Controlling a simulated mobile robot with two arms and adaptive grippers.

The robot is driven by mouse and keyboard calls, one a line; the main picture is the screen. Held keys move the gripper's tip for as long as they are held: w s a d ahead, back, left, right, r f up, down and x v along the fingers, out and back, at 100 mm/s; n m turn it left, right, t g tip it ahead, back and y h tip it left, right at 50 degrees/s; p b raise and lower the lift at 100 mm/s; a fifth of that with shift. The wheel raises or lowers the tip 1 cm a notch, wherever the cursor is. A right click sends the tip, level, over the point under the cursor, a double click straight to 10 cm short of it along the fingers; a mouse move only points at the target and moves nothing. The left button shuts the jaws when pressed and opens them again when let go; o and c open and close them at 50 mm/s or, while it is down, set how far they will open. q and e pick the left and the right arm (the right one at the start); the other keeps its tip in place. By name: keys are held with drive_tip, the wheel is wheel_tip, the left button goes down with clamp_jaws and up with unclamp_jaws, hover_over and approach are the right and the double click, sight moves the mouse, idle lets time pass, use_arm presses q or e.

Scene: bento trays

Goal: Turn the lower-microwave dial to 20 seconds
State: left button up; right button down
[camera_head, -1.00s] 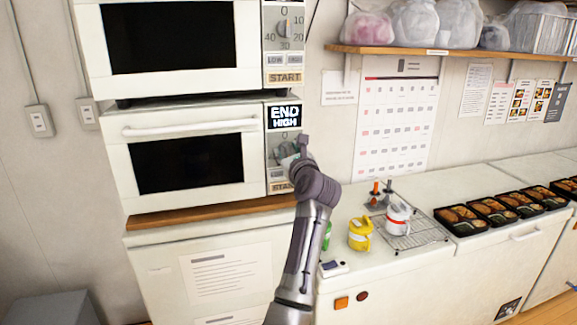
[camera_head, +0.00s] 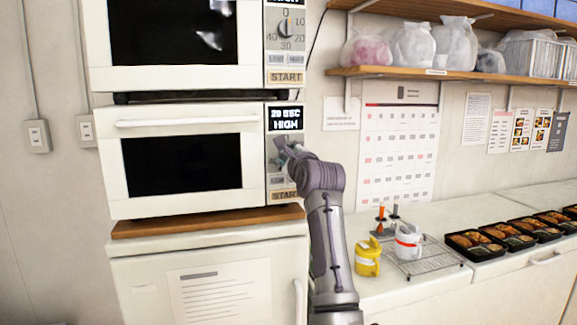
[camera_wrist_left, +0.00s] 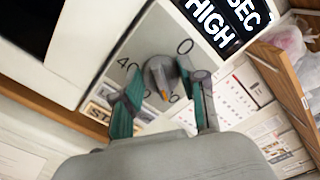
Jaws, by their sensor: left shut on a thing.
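The lower microwave (camera_head: 185,160) stands on a wooden-topped counter, its door shut. Its display (camera_head: 285,118) reads "20 SEC HIGH". My left gripper (camera_head: 283,148) is at the control panel, covering most of the dial in the head view. The pointer is turned to the lower part of the scale. The numbers 0 and 40 show; the others are partly hidden. The right gripper is not in view.
The upper microwave (camera_head: 175,78) sits directly above, with its own dial (camera_head: 285,26). A shelf (camera_head: 450,73) holds bags.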

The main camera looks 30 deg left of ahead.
sight(284, 113)
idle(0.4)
use_arm(q)
drive_tip(key=o, duration=1.1)
drive_tip(key=r, duration=0.9)
drive_tip(key=shift+d+r, duration=0.2)
drive_tip(key=shift+r, duration=0.05)
drive_tip(key=shift+a+r, duration=0.2)
drive_tip(key=shift+a, duration=0.05)
